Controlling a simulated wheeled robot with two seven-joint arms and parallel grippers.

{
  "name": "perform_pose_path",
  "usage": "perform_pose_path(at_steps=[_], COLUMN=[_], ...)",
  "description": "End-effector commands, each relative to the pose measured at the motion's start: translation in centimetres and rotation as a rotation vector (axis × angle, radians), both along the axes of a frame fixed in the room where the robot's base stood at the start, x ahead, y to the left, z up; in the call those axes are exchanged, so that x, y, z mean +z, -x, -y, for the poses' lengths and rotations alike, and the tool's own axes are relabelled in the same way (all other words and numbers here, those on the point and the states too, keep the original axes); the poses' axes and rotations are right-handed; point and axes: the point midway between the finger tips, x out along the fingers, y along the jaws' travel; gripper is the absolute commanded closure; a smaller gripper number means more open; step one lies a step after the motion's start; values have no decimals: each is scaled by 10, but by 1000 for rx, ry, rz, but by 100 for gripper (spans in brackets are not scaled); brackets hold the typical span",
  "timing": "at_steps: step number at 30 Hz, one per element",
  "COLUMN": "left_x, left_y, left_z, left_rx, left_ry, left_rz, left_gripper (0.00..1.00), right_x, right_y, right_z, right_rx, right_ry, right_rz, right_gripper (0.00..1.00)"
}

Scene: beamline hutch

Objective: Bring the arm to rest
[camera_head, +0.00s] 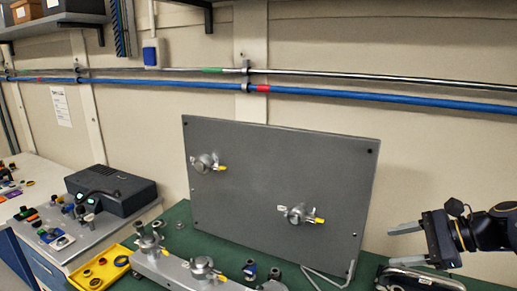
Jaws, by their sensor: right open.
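My right gripper (404,244) is at the right edge of the head view, its arm coming in from the right. Its two grey fingers point left and stand apart, with nothing between them. It is to the right of the upright grey panel (270,225), and I see a gap between the fingertips and the panel. My left gripper is out of view.
The panel carries two round metal fittings with yellow tips (206,163) (298,214). A green-topped bench (180,232) holds a metal block with fittings (180,272) and a yellow tray (103,262). A dark metal object (418,281) lies below my right gripper. Pipes (340,96) cross the wall.

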Motion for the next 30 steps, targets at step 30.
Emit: perform_pose_path(at_steps=[30], left_x=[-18], left_y=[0], left_z=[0], left_rx=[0], left_ry=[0], left_rz=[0], left_gripper=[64], right_x=[-130], right_y=[246], right_z=[-106], right_rx=[998], right_ry=[1112], right_rz=[792], right_gripper=[44])
